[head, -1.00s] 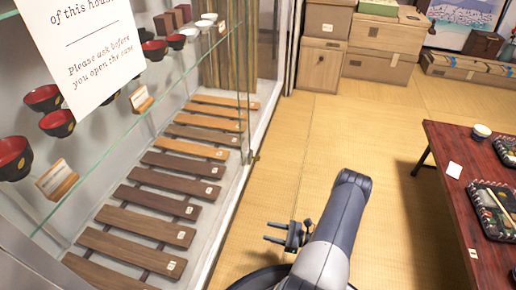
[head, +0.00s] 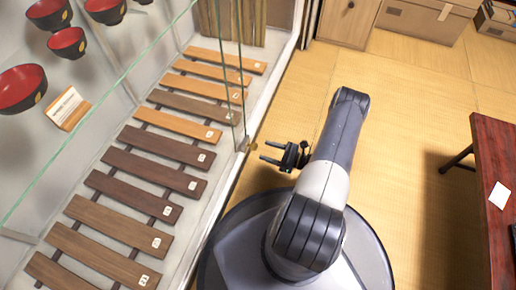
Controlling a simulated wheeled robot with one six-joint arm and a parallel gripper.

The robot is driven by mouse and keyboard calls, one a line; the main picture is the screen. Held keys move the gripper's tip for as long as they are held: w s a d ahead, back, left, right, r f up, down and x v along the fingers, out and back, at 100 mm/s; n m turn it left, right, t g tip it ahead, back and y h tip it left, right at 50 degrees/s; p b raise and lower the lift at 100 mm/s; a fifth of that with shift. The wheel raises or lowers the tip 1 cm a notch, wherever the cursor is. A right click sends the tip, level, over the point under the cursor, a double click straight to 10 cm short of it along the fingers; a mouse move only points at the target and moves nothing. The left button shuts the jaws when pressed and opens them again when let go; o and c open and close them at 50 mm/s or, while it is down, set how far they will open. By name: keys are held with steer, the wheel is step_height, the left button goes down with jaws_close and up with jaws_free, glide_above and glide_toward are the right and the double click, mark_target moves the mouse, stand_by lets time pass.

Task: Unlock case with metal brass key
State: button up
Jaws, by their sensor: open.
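The glass display case (head: 232,175) stands along the left side in the head view. A small brass-coloured piece (head: 252,146) sits on its front edge, where the glass panes meet; I cannot tell whether it is the lock or a key in it. My gripper (head: 268,152) is open and empty, its two fingers pointing left at the brass-coloured piece with a small gap between them. No separate brass key can be made out.
Numbered wooden slats (head: 150,170) and red-black bowls (head: 67,43) are inside the case. A dark red table (head: 490,150) with a white card (head: 499,195) is at the right. Tatami floor (head: 410,110) lies clear between.

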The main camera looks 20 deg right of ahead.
mark_target(253, 146)
steer(key=shift+b+x, duration=0.45)
steer(key=shift+x, duration=1.95)
steer(key=shift+c, duration=0.4)
steer(key=c, duration=0.9)
